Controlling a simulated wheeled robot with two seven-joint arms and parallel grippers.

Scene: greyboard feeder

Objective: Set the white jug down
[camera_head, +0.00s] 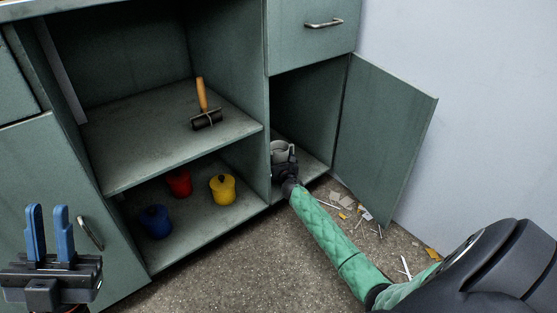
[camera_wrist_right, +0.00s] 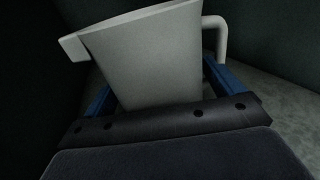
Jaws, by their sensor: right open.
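The white jug (camera_wrist_right: 150,60) fills the middle of the right wrist view, its spout at upper left and its handle at right. In the head view the jug (camera_head: 279,147) is small, inside the open right cabinet compartment, partly hidden by my right wrist. My right gripper (camera_wrist_right: 162,88) is open, with a blue finger on each side of the jug's lower body. The jug's base is hidden behind the gripper body, so I cannot see its contact with the cabinet floor. My left gripper (camera_head: 48,232) is open and empty at lower left, fingers pointing up.
The cabinet door (camera_head: 385,135) stands open to the right. A wooden-handled roller (camera_head: 204,110) lies on the middle shelf. Red (camera_head: 179,183), yellow (camera_head: 222,189) and blue (camera_head: 155,221) pots stand below it. Debris (camera_head: 345,202) litters the floor by the door.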

